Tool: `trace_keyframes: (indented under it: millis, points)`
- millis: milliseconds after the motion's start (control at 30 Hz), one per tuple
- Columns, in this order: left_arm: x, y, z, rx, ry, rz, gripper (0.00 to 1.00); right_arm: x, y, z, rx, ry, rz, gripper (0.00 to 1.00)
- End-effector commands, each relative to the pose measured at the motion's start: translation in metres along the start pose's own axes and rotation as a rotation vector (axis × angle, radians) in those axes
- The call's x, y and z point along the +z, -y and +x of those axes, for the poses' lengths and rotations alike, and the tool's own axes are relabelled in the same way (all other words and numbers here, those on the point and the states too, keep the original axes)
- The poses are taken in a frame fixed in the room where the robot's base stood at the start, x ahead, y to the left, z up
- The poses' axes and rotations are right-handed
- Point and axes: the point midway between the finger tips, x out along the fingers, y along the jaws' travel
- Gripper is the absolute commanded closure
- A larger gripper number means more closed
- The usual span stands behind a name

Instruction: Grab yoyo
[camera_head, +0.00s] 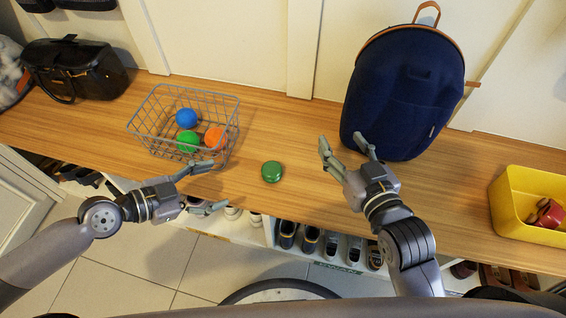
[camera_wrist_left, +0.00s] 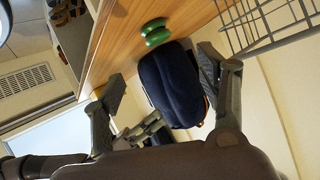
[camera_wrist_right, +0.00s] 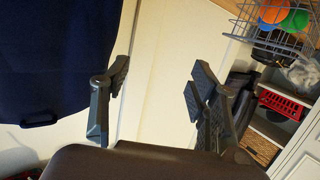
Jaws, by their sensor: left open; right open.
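The green yoyo (camera_head: 272,172) lies on the wooden bench top between my two grippers, right of the wire basket. It also shows in the left wrist view (camera_wrist_left: 155,32), where its two halves and the gap between them are visible. My left gripper (camera_head: 219,187) is open and empty at the bench's front edge, to the left of the yoyo and apart from it. My right gripper (camera_head: 342,143) is open and empty, to the right of the yoyo and in front of the backpack. The yoyo is not seen in the right wrist view.
A wire basket (camera_head: 143,139) with blue, green and orange balls stands left of the yoyo. A navy backpack (camera_head: 405,85) stands behind my right gripper. A yellow bin (camera_head: 503,208) holds a red object at right. A black bag (camera_head: 75,68) is far left. Shoes fill cubbies below.

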Motion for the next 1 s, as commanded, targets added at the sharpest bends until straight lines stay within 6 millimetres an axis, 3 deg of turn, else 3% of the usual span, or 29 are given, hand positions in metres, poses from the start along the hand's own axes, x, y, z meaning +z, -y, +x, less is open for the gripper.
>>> trace_keyframes:
  millis: [200,333,500,767,1000]
  points:
    - [-0.004,0.0,0.042,0.0,-0.008,-0.003,0.33,0.015,-0.003,-0.003,0.005,0.085,-0.001,0.45]
    - [-0.003,-0.001,0.069,0.001,-0.006,-0.004,0.33,0.013,-0.002,-0.002,0.005,0.067,-0.001,0.45]
    - [-0.002,-0.001,0.099,0.0,-0.004,-0.002,0.33,0.001,0.0,0.0,0.0,-0.002,-0.001,0.45]
    - [-0.002,-0.003,0.118,0.002,-0.002,-0.003,0.33,-0.01,0.001,0.002,-0.003,-0.059,0.0,0.45]
    - [-0.005,-0.006,0.153,0.0,-0.003,-0.003,0.33,-0.035,0.005,0.002,-0.012,-0.198,0.002,0.45]
